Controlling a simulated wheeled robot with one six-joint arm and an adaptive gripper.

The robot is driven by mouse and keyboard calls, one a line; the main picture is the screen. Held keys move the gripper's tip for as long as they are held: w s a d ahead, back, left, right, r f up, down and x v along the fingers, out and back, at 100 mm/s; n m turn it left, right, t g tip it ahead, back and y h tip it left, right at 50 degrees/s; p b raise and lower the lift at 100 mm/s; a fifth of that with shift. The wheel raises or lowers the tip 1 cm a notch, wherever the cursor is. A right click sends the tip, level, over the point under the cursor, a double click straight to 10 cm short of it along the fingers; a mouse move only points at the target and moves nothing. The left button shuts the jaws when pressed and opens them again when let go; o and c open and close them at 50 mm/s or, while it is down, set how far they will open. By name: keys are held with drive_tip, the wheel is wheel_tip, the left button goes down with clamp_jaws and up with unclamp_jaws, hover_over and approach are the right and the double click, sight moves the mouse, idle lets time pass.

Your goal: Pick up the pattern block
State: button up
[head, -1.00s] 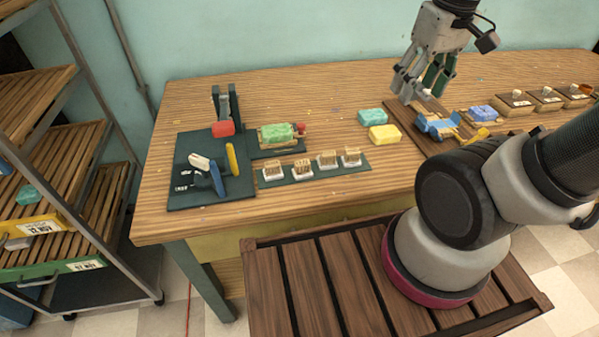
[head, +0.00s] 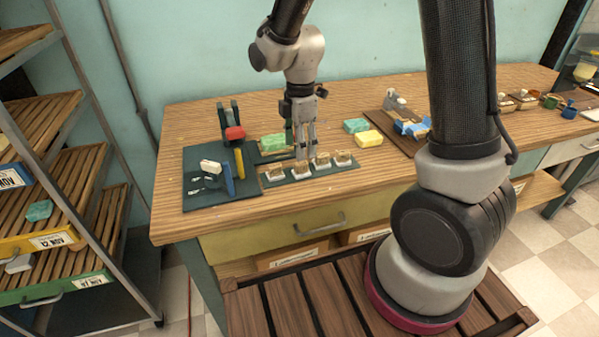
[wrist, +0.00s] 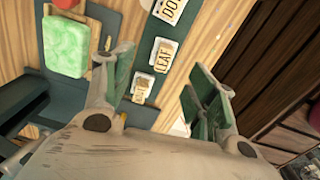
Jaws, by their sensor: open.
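Several small pale stamp blocks stand in a row on a dark green strip (head: 307,175) on the wooden table. Any of them could be the pattern block; I cannot tell which one is meant. In the wrist view one block reads LEAF (wrist: 163,56), another reads DO and is cut off at the top (wrist: 169,10), and a third (wrist: 143,88) has a label too blurred to read. My gripper (head: 306,154) is open and empty, pointing down just behind and above the row. In the wrist view its fingers (wrist: 160,62) are spread either side of the row.
A green soap bar (head: 272,141) lies left of my gripper. A dark board (head: 195,203) with blue and yellow upright tools and a red-topped stand (head: 234,133) are further left. Green (head: 356,125) and yellow (head: 369,138) soaps lie to the right. A shelf rack (head: 65,225) stands left.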

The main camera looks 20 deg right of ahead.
sight(300, 163)
drive_tip(key=f, duration=0.7)
drive_tip(key=shift+s+a+f, duration=0.1)
drive_tip(key=shift+s+a, duration=0.05)
drive_tip(key=shift+s, duration=0.1)
drive_tip(key=c, duration=1.1)
